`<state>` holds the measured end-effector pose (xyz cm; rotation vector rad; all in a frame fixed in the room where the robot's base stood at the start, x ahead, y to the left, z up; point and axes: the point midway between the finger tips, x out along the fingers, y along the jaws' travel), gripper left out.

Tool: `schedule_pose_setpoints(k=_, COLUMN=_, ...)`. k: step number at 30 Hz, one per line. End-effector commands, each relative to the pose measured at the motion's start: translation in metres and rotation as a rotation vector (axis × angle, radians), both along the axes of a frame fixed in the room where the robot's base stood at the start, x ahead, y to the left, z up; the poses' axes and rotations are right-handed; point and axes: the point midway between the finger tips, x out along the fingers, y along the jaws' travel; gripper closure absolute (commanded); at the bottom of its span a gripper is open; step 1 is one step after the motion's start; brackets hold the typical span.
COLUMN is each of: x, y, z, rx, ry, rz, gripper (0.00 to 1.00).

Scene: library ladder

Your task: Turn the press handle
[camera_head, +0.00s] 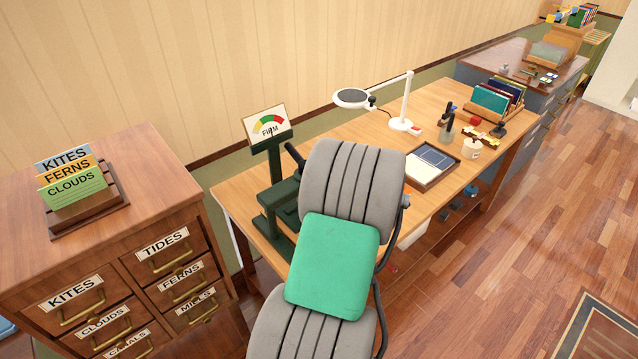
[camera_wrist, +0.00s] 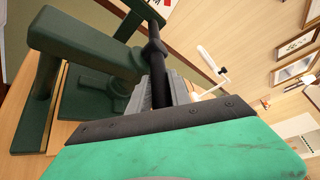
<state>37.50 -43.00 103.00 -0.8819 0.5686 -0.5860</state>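The dark green press (camera_head: 275,190) stands on the near left end of the wooden desk. Its gauge (camera_head: 268,128) reads FIRM, with the needle near the middle. The dark press handle (camera_head: 295,157) sticks up beside my arm; in the wrist view the handle (camera_wrist: 152,45) runs down between my grey ribbed fingers. My gripper (camera_wrist: 160,93) looks shut on the handle's bar, with no clear gap on either side. In the head view my arm hides the gripper and part of the press.
A wooden drawer cabinet (camera_head: 110,215) with labelled drawers stands left of the desk.

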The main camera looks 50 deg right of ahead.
Motion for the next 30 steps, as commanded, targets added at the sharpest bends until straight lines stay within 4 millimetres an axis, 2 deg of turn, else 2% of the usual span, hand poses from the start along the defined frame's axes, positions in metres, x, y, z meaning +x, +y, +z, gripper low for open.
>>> schedule_pose_setpoints(k=1, x=0.0, y=0.0, z=0.0, rx=0.0, ry=0.0, rz=0.0, gripper=0.71)
schedule_pose_setpoints(k=7, x=0.0, y=0.0, z=0.0, rx=0.0, ry=-0.001, rz=0.001, gripper=0.56)
schedule_pose_setpoints(k=16, x=-0.005, y=0.002, z=0.0, rx=0.001, ry=0.0, rz=-0.002, gripper=0.56)
schedule_pose_setpoints(k=25, x=-0.044, y=0.038, z=0.011, rx=-0.001, ry=-0.002, rz=-0.007, gripper=0.56)
schedule_pose_setpoints(k=30, x=-0.055, y=0.051, z=0.016, rx=0.0, ry=-0.001, rz=-0.003, gripper=0.56)
